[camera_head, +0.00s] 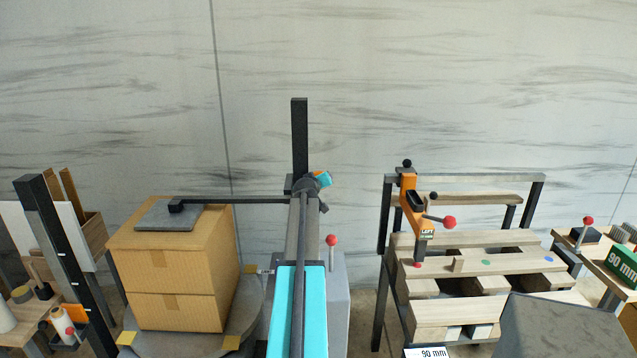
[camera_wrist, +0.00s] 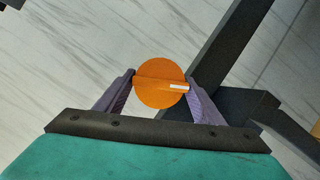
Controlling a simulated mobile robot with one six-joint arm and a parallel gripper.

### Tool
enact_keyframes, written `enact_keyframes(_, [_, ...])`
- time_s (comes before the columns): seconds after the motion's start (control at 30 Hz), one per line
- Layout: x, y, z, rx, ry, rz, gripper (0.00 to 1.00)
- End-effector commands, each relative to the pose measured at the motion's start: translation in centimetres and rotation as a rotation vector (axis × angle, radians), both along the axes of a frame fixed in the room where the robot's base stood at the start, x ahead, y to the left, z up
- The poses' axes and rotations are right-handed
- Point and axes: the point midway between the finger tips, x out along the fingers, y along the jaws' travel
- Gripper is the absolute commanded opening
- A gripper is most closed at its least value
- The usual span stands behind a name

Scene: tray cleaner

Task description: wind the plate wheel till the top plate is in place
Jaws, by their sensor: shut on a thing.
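The plate wheel (camera_wrist: 158,68) is an orange disc with a short white mark, seen face-on in the wrist view. My gripper (camera_wrist: 161,80) is shut on it, with one purple finger at each side of its rim. In the head view my gripper (camera_head: 322,179) is by the dark upright mast (camera_head: 300,135), and the wheel is mostly hidden there. The top plate (camera_head: 170,218) is a flat grey square at the end of a dark horizontal arm (camera_head: 245,200) from the mast. It appears to lie on the upper brown carton (camera_head: 205,250); I cannot tell whether it touches.
The stacked cartons stand on a round grey turntable (camera_head: 190,345) with yellow blocks. A red-knobbed lever (camera_head: 331,241) is right of my arm. A wooden bench (camera_head: 490,265) with an orange clamp (camera_head: 410,203) stands further right. A dark post (camera_head: 65,260) is at left.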

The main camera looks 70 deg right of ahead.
Motion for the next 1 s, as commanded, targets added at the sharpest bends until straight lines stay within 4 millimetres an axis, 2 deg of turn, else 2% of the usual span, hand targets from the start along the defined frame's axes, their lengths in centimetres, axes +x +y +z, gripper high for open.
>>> enact_keyframes(0.3, [-0.04, -0.01, 0.1, 0.051, -0.131, 0.0, 0.4])
enact_keyframes(0.7, [0.01, 0.0, 0.08, 0.058, -0.153, 0.0, 0.4])
enact_keyframes(0.73, [0.01, 0.0, 0.08, 0.058, -0.152, 0.0, 0.66])
enact_keyframes(0.8, [0.01, 0.01, 0.08, 0.058, -0.152, 0.0, 0.78])
enact_keyframes(1.0, [0.02, 0.01, 0.06, 0.058, -0.151, 0.001, 0.78])
